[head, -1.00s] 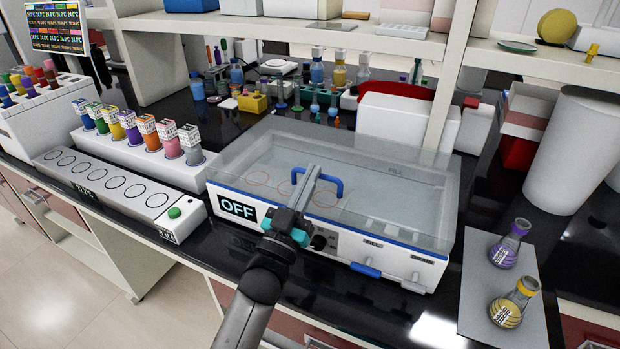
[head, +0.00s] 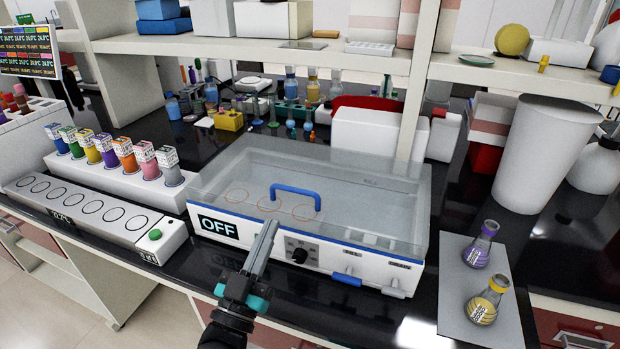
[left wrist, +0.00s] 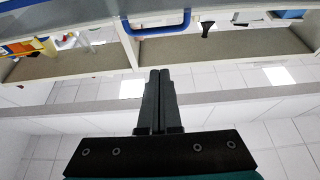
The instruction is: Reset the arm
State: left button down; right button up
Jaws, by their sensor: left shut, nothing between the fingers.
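My left gripper (head: 270,228) is in front of the white device in the head view, with its fingers shut and nothing between them. Its fingertips overlap the device's front edge in the picture, below the blue handle; contact cannot be told. In the left wrist view the two fingers (left wrist: 160,80) lie together, pointing up the picture. The device (head: 376,262) has a clear lid, lying closed, a blue handle (head: 296,187) and an "OFF" display (head: 218,228). The handle also shows in the left wrist view (left wrist: 158,30), apart from the fingers. My right gripper is not in view.
A white rack with coloured-label bottles (head: 125,153) and a green-button panel (head: 106,212) stand left. Right, a grey mat (head: 453,262) holds a purple flask (head: 478,252) and a yellow flask (head: 484,303). A shelf (head: 350,62) runs behind, above crowded glassware.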

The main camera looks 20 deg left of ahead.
pick_arm(q)
jog(key=s+f+g, duration=0.1)
jog(key=f+g, duration=0.2)
jog(key=s+f+g+y, duration=0.1)
jog(key=f+g, duration=0.3)
jog(key=s+f+n+g, duration=0.1)
jog(key=s+f+g, duration=0.1)
jog(key=f+g, duration=0.1)
jog(key=shift+d+f+y, duration=0.1)
jog(key=shift+f+y, duration=0.3)
jog(key=shift+f, duration=0.1)
jog(key=s+d+f+m+g+h, duration=0.1)
jog(key=s+d+f+g, duration=0.1)
jog(key=s+g, duration=0.45)
jog(key=s+d+f+m+g, duration=0.1)
jog(key=s+d+f+g, duration=0.15)
jog(key=s, duration=0.75)
notch_tip(320, 180, down, 25)
jog(key=s+g+b, duration=0.1)
jog(key=g+b, duration=0.1)
jog(key=b, duration=0.1)
jog(key=s+a+f+g+b, duration=0.1)
jog(key=s+a+f+b, duration=0.2)
jog(key=s+f, duration=1.3)
jog(key=shift+f+m, duration=0.4)
jog(key=shift+f, duration=0.2)
jog(key=shift+a, duration=0.15)
